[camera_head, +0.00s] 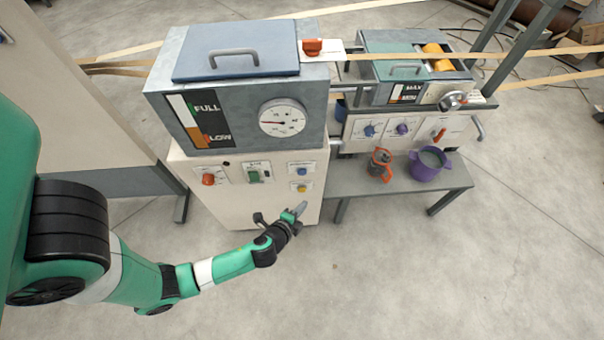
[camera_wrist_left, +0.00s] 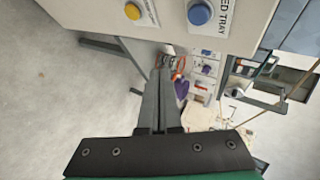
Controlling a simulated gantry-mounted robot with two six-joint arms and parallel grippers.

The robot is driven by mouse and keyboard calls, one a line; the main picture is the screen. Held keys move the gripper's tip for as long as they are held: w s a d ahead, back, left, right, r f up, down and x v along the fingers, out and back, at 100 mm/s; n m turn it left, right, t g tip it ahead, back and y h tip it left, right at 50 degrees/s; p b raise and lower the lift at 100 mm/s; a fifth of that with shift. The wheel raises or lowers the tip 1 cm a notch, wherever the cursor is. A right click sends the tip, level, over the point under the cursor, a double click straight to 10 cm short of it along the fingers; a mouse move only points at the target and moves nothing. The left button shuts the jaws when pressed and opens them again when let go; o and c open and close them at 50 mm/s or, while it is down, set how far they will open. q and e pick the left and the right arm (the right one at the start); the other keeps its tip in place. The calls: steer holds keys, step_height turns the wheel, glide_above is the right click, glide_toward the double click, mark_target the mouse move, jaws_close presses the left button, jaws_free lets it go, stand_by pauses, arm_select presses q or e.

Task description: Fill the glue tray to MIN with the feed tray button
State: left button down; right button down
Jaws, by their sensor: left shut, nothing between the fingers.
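The blue feed tray button (camera_head: 302,170) is on the cream front panel of the left machine, above a yellow button (camera_head: 302,188). In the left wrist view the blue button (camera_wrist_left: 200,12) is at the top edge, beside a partly cut-off label reading "ED TRAY". The glue tray (camera_head: 385,48) is the smaller grey unit on the right, with a MAX gauge (camera_head: 405,93) on its front; its lower marking is too small to read surely. My left gripper (camera_head: 301,208) is shut and empty, just below the buttons and apart from them. It also shows in the left wrist view (camera_wrist_left: 161,68).
The left tank (camera_head: 240,85) has a FULL/LOW gauge and a round dial (camera_head: 283,120). An orange-handled pot (camera_head: 380,165) and a purple pot (camera_head: 430,163) stand on the low bench (camera_head: 345,183). The floor in front is clear.

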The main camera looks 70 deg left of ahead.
mark_target(302, 172)
arm_select(q)
steer(key=w+a+p, duration=0.2)
steer(key=a+p, duration=0.1)
steer(key=a, duration=0.5)
steer(key=shift+w+a, duration=0.2)
steer(key=shift+a, duration=0.1)
stand_by(1.8)
steer(key=shift+w+a+p, duration=0.1)
steer(key=shift+a+p, duration=0.3)
steer(key=shift+w+a, duration=0.1)
steer(key=shift+a, duration=0.3)
stand_by(0.5)
steer(key=shift+d, duration=0.1)
stand_by(3.1)
steer(key=shift+s+d, duration=0.2)
steer(key=shift+d, duration=0.5)
